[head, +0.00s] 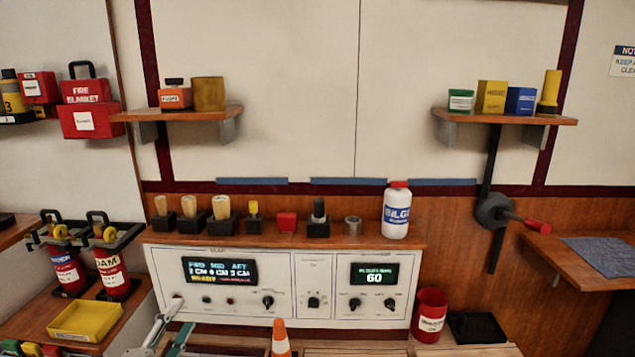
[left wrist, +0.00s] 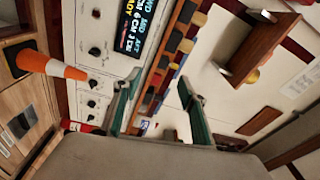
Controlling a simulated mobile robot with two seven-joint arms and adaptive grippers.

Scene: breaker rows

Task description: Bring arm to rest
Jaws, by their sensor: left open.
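My left gripper (head: 178,338) shows at the bottom of the head view, left of centre, in front of the white control panel (head: 230,311). Only part of it is in the picture. In the left wrist view, its two green fingers (left wrist: 160,82) stand wide apart with nothing held between them. Past the fingers in that view are the panel (left wrist: 97,50) and the row of small items on the ledge, seen turned on their side. My right gripper is in neither view.
An orange and white cone (head: 281,340) stands just right of my left gripper. A yellow tray (head: 85,321) and red canisters are on the left shelf. A white bottle (head: 396,212) stands on the ledge. A red bin (head: 430,315) is at lower right.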

